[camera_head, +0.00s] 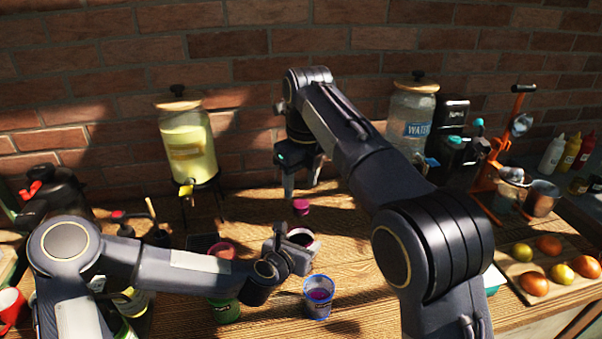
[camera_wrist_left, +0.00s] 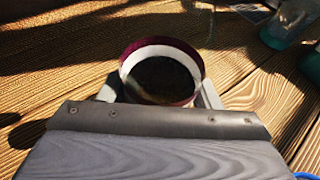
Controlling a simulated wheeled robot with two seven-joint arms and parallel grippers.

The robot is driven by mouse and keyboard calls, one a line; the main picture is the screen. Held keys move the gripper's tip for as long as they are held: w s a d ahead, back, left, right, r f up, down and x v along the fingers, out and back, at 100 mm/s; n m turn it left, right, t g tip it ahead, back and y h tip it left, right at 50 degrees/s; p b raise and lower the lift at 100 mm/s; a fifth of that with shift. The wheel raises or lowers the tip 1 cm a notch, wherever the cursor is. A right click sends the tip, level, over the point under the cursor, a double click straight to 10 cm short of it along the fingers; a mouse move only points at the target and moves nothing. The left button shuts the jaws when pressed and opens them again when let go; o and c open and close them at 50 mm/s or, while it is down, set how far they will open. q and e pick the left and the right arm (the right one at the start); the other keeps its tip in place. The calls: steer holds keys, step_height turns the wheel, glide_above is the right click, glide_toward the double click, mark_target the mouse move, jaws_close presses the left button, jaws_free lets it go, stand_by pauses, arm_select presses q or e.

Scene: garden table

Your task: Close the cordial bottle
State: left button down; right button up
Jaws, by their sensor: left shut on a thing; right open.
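My left gripper (camera_head: 290,250) is shut on a round thing with a maroon and white rim (camera_head: 304,237), seemingly the cordial bottle. In the left wrist view this thing (camera_wrist_left: 162,72) shows a maroon outer band, a white inner band and a dark middle, between the jaws. My right gripper (camera_head: 302,186) is open and points down behind it. A small magenta piece (camera_head: 301,206), perhaps the cap, shows just below the right fingertips. I cannot tell whether it touches them or rests on the table. The lower part of the held thing is hidden by my left gripper.
A blue-rimmed cup (camera_head: 318,297) with purple contents and a green cup (camera_head: 224,311) stand in front. A yellow drink dispenser (camera_head: 188,145) and a water dispenser (camera_head: 411,118) stand behind. Fruit lies on a board (camera_head: 518,285) at right, beside an orange press (camera_head: 491,170).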

steer(key=n, duration=0.4)
steer(key=shift+r+n, duration=0.15)
steer(key=shift+n, duration=0.15)
steer(key=n, duration=0.5)
steer(key=shift+w+a+r, duration=0.1)
steer(key=shift+r, duration=0.05)
steer(key=n, duration=0.7)
steer(key=shift+r, duration=0.25)
steer(key=n, duration=0.7)
steer(key=shift+w+r+n, duration=0.1)
steer(key=shift+r+n, duration=0.1)
steer(key=shift+n, duration=0.2)
steer(key=n, duration=0.7)
steer(key=shift+r+g, duration=0.2)
steer(key=shift+g, duration=0.1)
steer(key=n, duration=0.5)
steer(key=shift+r+n, duration=0.15)
steer(key=shift+n, duration=0.15)
steer(key=n, duration=0.7)
steer(key=shift+r, duration=0.15)
steer(key=n, duration=0.7)
steer(key=shift+r+h, duration=0.15)
steer(key=shift+h, duration=0.15)
steer(key=n, duration=0.6)
steer(key=shift+r+g, duration=0.1)
steer(key=shift+g, duration=0.2)
